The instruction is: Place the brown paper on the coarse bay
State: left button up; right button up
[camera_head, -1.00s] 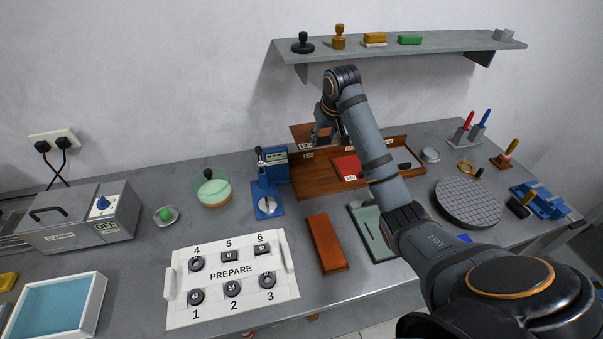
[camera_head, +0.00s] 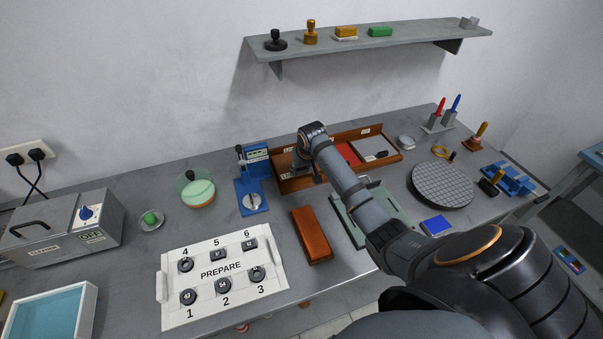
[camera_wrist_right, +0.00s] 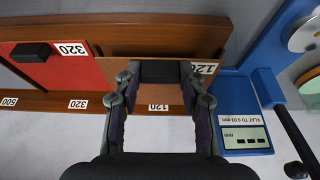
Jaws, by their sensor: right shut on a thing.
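The brown paper (camera_wrist_right: 150,92), labelled 120, shows in the right wrist view with a black grip block (camera_wrist_right: 160,72) on it. My right gripper (camera_wrist_right: 160,78) is shut on that block. The paper is over the end bay of the wooden tray (camera_wrist_right: 120,22), whose front edge also bears a 120 label; this is the coarse bay. I cannot tell whether the paper touches the bay floor. In the head view my right gripper (camera_head: 302,160) is at the tray's left end and hides most of the paper. My left gripper is not in view.
The red 320 paper (camera_wrist_right: 85,75) lies in the adjoining bay, with a grey one beyond. A blue gauge (camera_head: 250,180) stands close to the tray's left end. A brown block (camera_head: 311,235) and a green plate (camera_head: 350,226) lie in front. A shelf (camera_head: 370,48) hangs above.

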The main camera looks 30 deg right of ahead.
jog(key=shift+f, duration=1.35)
jog(key=shift+f, duration=0.1)
jog(key=o, duration=0.9)
jog(key=shift+o, duration=0.2)
jog(key=shift+r, duration=0.35)
jog(key=v, duration=1.1)
jog(key=shift+s+r+b, duration=0.25)
jog(key=shift+b, duration=0.15)
jog(key=shift+a, duration=0.1)
jog(key=shift+f, duration=0.1)
